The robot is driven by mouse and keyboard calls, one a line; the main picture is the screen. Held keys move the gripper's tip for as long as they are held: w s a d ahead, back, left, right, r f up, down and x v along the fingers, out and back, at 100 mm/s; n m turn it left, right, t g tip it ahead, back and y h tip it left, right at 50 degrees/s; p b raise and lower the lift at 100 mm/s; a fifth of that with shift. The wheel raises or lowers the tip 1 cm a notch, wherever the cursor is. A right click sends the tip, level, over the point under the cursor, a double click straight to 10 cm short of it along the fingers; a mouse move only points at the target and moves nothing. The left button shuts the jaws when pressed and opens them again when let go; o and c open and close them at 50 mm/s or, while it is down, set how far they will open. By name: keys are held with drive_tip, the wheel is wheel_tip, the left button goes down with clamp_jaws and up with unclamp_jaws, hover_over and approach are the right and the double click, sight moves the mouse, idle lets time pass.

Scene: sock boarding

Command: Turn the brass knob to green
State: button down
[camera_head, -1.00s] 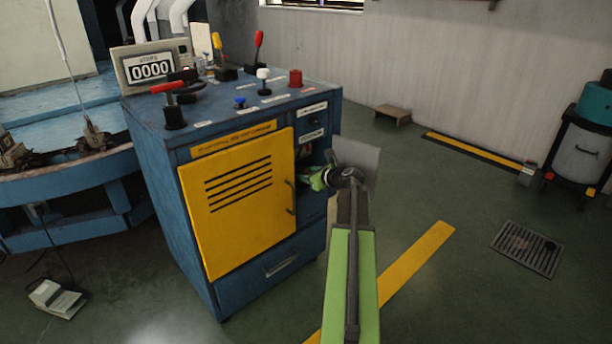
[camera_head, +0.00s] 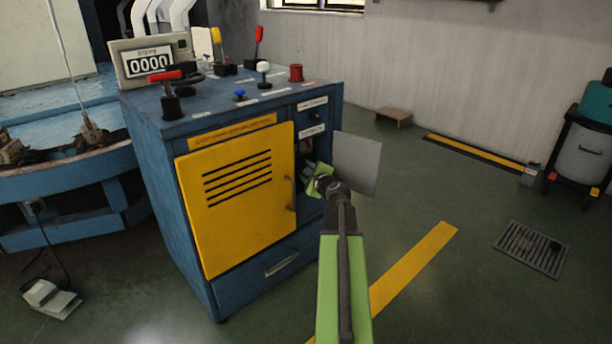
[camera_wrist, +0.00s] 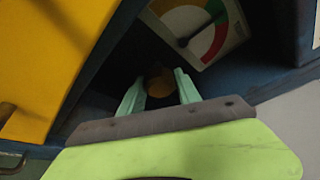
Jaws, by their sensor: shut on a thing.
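The brass knob (camera_wrist: 160,84) is a dark round shape between my gripper's two pale green fingers in the wrist view. My gripper (camera_wrist: 158,92) is shut on it. A dial gauge (camera_wrist: 196,30) with orange, green and red bands sits just beyond the knob. In the head view my gripper (camera_head: 310,174) reaches into the open compartment on the right of the blue cabinet (camera_head: 160,200); the knob is hidden there.
A grey door (camera_head: 357,164) stands open right of my gripper. A yellow louvred panel (camera_head: 238,205) is on its left. Levers and buttons stand on the cabinet top, with a counter (camera_head: 148,63) reading 0000. The floor to the right is mostly clear, with a drain grate (camera_head: 532,248).

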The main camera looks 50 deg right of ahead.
drive_tip(key=shift+a+f+n, duration=0.1)
drive_tip(key=shift+n, duration=0.3)
drive_tip(key=shift+h+b, duration=0.3)
drive_tip(key=c, duration=0.9)
unclamp_jaws()
drive_tip(key=shift+o, duration=0.2)
